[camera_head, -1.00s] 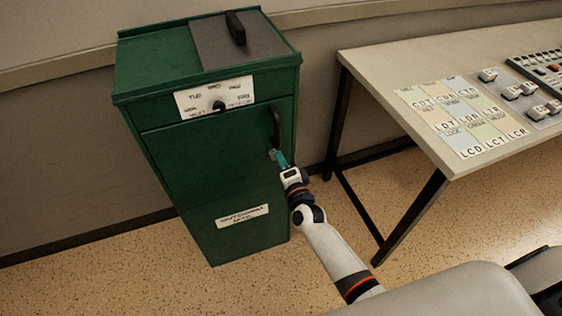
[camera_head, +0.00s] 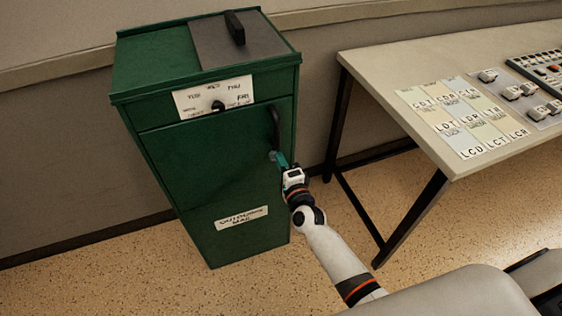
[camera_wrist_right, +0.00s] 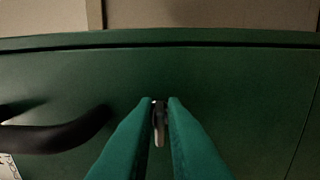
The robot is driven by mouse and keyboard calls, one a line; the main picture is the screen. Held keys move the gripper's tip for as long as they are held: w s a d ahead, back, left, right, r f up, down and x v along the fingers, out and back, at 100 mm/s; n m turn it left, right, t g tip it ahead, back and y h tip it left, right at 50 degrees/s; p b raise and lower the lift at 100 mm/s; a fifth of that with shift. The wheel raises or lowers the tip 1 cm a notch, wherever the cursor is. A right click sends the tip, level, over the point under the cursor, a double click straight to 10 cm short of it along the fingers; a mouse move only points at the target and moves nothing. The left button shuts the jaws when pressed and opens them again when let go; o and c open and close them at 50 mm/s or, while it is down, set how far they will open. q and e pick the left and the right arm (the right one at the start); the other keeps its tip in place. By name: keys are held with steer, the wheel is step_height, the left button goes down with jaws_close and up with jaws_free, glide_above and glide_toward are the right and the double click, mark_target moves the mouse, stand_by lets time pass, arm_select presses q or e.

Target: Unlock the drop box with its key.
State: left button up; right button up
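The green drop box (camera_head: 180,165) stands upright against the wall, its door closed. A dark curved handle (camera_head: 275,128) is on the door's right side and also shows in the right wrist view (camera_wrist_right: 60,136). My right gripper (camera_head: 279,158) is at the door just below the handle, by a small grey lock fitting (camera_head: 272,155). In the right wrist view, its teal fingers (camera_wrist_right: 160,112) are closed on a thin metallic piece, seemingly the key (camera_wrist_right: 159,130), pointing at the door. The fingers hide much of it and the lock, so I cannot tell how far it is inserted. My left gripper is out of view.
A table (camera_head: 390,62) with label cards (camera_head: 462,115) and a control panel (camera_head: 530,85) stands to the right, its dark legs near my right arm. A grey rounded surface (camera_head: 450,295) fills the lower right. The floor in front of the box is clear.

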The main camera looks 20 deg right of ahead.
steer(key=o, duration=0.3)
steer(key=shift+s, duration=0.1)
steer(key=s, duration=1.2)
steer(key=shift+d, duration=0.2)
steer(key=shift+w, duration=0.1)
steer(key=s+f+n+g+p, duration=0.1)
steer(key=s+f+n+g, duration=0.3)
steer(key=f, duration=0.4)
steer(key=s+f+n+g+y+p, duration=0.1)
steer(key=s+f+n+g+p, duration=0.15)
steer(key=s+f, duration=0.4)
steer(key=s+f+n+g+p, duration=0.1)
steer(key=s+f+n+g, duration=0.3)
steer(key=f, duration=0.6)
steer(key=s+d+f+n+g, duration=0.1)
steer(key=s+f+n+g, duration=0.1)
steer(key=s, duration=0.6)
steer(key=s+d+f+n+g+h+p, duration=0.1)
steer(key=s+f+n, duration=0.3)
steer(key=s, duration=0.4)
steer(key=s+d+f+n+g+p, duration=0.1)
steer(key=s+d+f+n+g, duration=0.1)
steer(key=s, duration=0.6)
step_height(320, 180, down, 2)
steer(key=shift+d+f+n+g+h, duration=0.3)
steer(key=shift+d+n+g, duration=0.1)
steer(key=shift+n+g, duration=0.45)
